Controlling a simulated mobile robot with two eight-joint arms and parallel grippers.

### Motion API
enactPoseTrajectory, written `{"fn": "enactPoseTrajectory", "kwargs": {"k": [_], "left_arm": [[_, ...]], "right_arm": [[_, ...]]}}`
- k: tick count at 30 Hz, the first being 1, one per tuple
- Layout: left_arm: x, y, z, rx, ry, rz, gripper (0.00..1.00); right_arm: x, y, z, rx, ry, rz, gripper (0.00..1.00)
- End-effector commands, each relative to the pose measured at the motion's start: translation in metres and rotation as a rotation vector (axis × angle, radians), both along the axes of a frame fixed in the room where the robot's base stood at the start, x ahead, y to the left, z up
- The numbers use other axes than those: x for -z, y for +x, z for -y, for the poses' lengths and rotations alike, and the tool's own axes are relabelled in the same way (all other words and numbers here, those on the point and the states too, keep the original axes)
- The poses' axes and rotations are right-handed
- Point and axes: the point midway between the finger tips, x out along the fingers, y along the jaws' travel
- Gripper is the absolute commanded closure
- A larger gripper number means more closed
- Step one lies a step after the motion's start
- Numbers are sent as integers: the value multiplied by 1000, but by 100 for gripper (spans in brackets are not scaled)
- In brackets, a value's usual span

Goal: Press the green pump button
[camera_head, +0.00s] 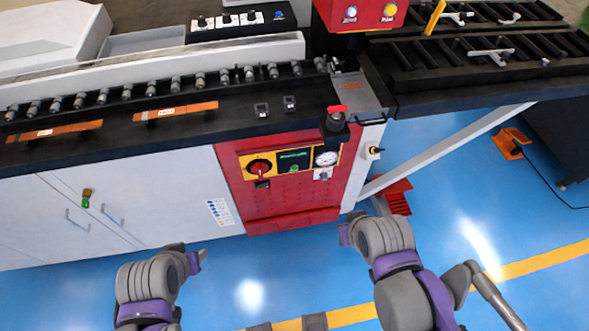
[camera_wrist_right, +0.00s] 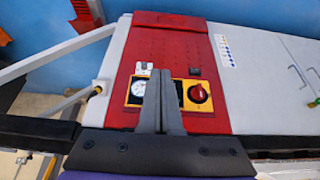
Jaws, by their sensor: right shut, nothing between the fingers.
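The green pump button (camera_head: 294,168) is a small green spot below a dark display (camera_head: 294,156) on the yellow-edged control panel (camera_head: 331,140), set in the red cabinet front. A red rotary switch (camera_head: 260,168) is left of it and a round gauge (camera_head: 326,157) right of it. The right wrist view shows the panel (camera_wrist_right: 180,105) upside down. There my right gripper (camera_wrist_right: 161,76) is shut and empty, its fingers crossing the panel's middle between gauge (camera_wrist_right: 138,88) and rotary switch (camera_wrist_right: 199,94) and hiding the button. Contact cannot be told.
A black worktop (camera_head: 230,110) with rollers and copper bars (camera_head: 175,110) runs above the panel. White cabinet doors (camera_head: 120,210) stand left. A slanted white beam (camera_head: 440,150) and a red pedal-like part (camera_head: 397,200) are at the right. The blue floor (camera_head: 250,275) in front is clear.

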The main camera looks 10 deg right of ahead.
Motion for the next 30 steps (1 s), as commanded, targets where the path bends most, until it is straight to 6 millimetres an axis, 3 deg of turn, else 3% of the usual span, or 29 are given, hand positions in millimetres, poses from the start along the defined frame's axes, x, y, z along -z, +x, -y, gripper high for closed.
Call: {"fn": "enactPoseTrajectory", "kwargs": {"k": [8, 13, 30], "left_arm": [[2, -1, 0, 0, 0, -1, 50], [22, -6, 0, 0, 0, -12, 50], [126, -20, 0, 0, 0, -48, 50]], "right_arm": [[2, 1, -1, 5, 6, 1, 100], [21, 17, -8, 61, 79, 17, 100], [156, 154, -46, 537, 665, 129, 100]]}}
